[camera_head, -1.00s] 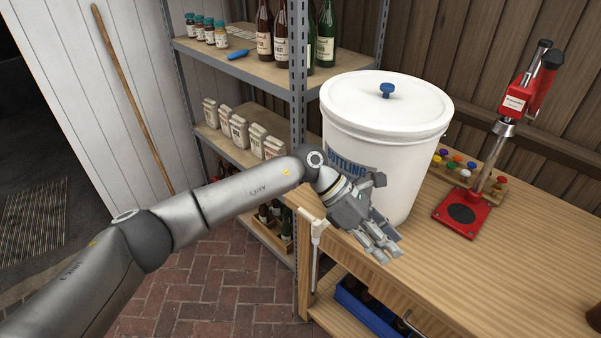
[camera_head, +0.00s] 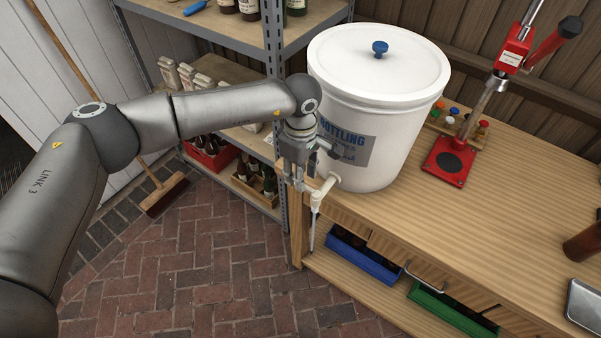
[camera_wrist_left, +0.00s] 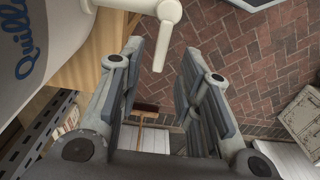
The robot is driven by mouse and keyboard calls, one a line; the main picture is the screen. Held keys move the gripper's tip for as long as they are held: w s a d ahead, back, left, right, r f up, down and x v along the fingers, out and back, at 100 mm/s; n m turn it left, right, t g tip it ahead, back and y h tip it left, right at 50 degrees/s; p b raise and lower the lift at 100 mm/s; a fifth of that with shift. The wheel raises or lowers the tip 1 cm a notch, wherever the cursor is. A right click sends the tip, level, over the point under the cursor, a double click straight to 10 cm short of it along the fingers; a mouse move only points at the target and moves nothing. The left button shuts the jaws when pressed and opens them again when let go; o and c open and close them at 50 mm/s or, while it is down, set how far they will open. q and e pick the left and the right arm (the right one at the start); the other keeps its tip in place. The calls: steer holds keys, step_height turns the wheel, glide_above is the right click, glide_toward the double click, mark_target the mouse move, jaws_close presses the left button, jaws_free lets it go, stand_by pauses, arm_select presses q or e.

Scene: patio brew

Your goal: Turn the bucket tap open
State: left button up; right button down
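The white bottling bucket (camera_head: 375,100) with a blue-knobbed lid stands at the left end of the wooden workbench. Its white tap (camera_head: 318,196) sticks out low at the front, over the bench edge, with a thin tube hanging below. My left gripper (camera_head: 298,182) is just left of the tap, pointing down. In the left wrist view the gripper (camera_wrist_left: 160,80) has its two fingers apart with nothing between them. There the tap (camera_wrist_left: 164,30) shows at the top, its lever near the left fingertip; I cannot tell whether they touch. My right gripper is not in view.
A red bottle capper (camera_head: 455,155) and a rack of coloured caps (camera_head: 462,122) stand right of the bucket. A metal shelf (camera_head: 235,30) with bottles and bags is behind my left arm. Blue (camera_head: 362,262) and green (camera_head: 450,315) crates sit under the bench. A broom (camera_head: 165,194) leans left.

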mark_target(307, 189)
arm_select(q)
steer(key=shift+f, duration=0.95)
steer(key=shift+d+f, duration=0.1)
steer(key=shift+f, duration=0.25)
jaws_close()
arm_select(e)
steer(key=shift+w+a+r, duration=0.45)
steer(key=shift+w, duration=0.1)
